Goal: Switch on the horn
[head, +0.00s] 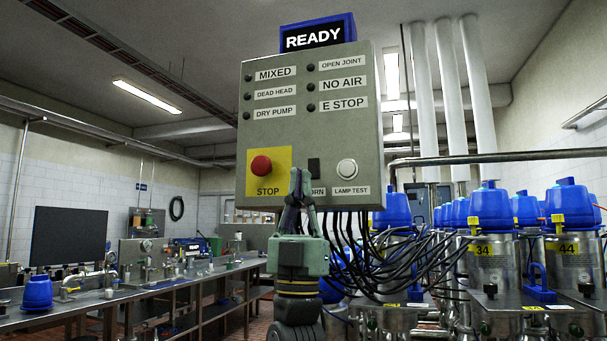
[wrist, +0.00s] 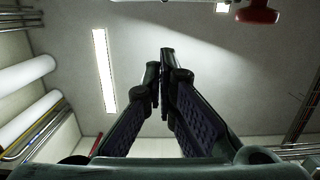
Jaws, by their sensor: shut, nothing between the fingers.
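The horn switch (head: 314,167) is a small black rocker on the grey control panel (head: 310,130), between the red stop button (head: 261,166) and the white lamp test button (head: 347,169). Its label (head: 318,191) reads "ORN", with the left part hidden by my gripper. My gripper (head: 297,172) is shut and empty, pointing up in front of the panel, just left of and below the horn switch. Whether it touches the panel I cannot tell. In the wrist view my closed fingers (wrist: 164,75) point up at the ceiling, and a red knob (wrist: 258,12) shows at the top right.
A blue display (head: 314,37) reading "READY" tops the panel. Several dark cables (head: 375,260) hang below it.

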